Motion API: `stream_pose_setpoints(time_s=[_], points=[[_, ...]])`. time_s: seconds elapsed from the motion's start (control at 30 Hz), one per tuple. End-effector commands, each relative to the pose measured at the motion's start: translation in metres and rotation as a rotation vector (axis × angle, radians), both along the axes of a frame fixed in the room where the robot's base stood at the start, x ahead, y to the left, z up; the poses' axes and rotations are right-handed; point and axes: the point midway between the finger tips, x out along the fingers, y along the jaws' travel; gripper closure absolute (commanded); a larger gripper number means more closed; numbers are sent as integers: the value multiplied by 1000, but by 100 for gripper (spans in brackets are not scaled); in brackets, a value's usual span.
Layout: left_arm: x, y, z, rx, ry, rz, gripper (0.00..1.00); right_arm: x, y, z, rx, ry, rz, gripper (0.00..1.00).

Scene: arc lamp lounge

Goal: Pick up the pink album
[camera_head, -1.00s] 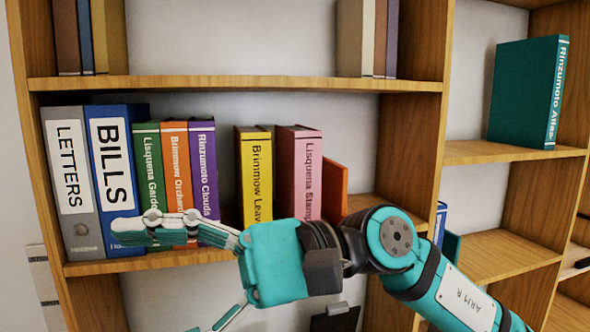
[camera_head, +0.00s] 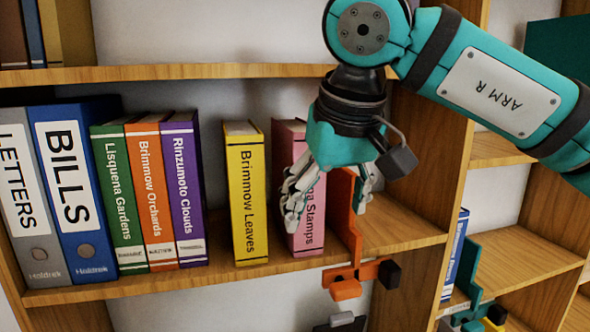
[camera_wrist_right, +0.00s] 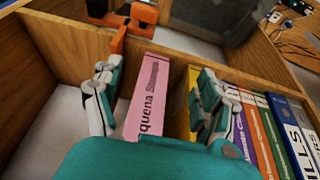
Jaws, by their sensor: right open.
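The pink album (camera_head: 305,235), lettered "Lisquena Stamps", stands upright on the middle shelf, right of the yellow book (camera_head: 246,190) with a gap between them. My right gripper (camera_head: 328,190) is open, pointing down in front of it, and hides part of its spine. In the right wrist view the pink album (camera_wrist_right: 143,100) shows between the two fingers of my right gripper (camera_wrist_right: 157,75), nearer the left one. The right finger overlaps the yellow book (camera_wrist_right: 195,75) in that view. I cannot tell whether either finger touches the album. My left gripper is not in view.
An orange bookend (camera_head: 357,240) stands just right of the album, its lower part jutting past the shelf edge. Green, orange and purple books and the blue "BILLS" binder (camera_head: 72,190) stand left. Shelf space right of the bookend (camera_head: 400,225) is clear.

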Motion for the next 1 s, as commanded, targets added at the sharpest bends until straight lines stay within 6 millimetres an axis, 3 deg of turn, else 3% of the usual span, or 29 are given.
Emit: stream_pose_setpoints(time_s=[0.27, 0.53, 0.87, 1.0], points=[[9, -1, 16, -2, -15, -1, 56, 22, 8, 2, 1, 3, -1, 25], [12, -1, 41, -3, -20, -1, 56, 61, 20, 0, -1, 4, 1, 25], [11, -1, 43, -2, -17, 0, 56, 63, 21, -12, 3, 1, 1, 25], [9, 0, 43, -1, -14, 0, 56, 62, 21, -12, 2, 1, 1, 41]])
